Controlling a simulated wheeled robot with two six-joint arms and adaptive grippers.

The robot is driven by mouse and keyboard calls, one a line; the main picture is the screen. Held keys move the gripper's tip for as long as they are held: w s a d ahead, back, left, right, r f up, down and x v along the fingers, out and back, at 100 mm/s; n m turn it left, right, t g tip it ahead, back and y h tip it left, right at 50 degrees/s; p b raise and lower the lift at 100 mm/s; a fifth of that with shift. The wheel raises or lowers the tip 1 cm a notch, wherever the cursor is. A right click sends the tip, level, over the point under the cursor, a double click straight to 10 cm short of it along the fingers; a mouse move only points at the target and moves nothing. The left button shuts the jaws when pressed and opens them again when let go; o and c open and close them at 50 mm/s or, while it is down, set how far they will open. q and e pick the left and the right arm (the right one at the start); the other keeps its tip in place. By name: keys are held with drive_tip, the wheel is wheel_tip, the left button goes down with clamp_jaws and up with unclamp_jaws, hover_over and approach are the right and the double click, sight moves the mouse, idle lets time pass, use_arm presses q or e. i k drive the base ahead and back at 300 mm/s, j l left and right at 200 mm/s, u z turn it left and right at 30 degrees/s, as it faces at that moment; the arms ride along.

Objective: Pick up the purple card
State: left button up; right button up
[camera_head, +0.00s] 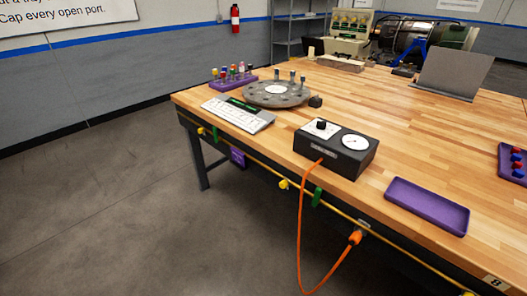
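The purple card (237,156) is small and hangs below the front edge of the table, toward its left end. It has pale marks too small to read. A yellow knob and a green piece are on the same edge nearby. How the card is attached is too small to tell. Neither of my grippers shows in the head view.
The wooden table (408,125) holds a keyboard (238,114), a round grey disc (276,94), a black gauge box (335,148) and an empty purple tray (426,205). An orange cable (301,235) loops below the front edge. The floor (120,220) at left is clear.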

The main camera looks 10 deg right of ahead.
sight(238, 157)
drive_tip(key=i+j+z, duration=0.4)
drive_tip(key=j+z, duration=0.15)
drive_tip(key=i+j+z, duration=0.1)
drive_tip(key=j+z, duration=0.2)
drive_tip(key=i+j+z, duration=0.1)
drive_tip(key=j+z, duration=0.15)
drive_tip(key=j, duration=0.25)
drive_tip(key=i+j, duration=0.15)
drive_tip(key=j, duration=0.5)
drive_tip(key=i+j+z, duration=0.1)
drive_tip(key=j, duration=0.5)
drive_tip(key=i+j, duration=0.1)
drive_tip(key=j, duration=0.55)
drive_tip(key=i+j+z, duration=0.1)
drive_tip(key=j, duration=0.55)
drive_tip(key=i+j, duration=0.1)
drive_tip(key=j, duration=0.55)
drive_tip(key=i+z, duration=0.05)
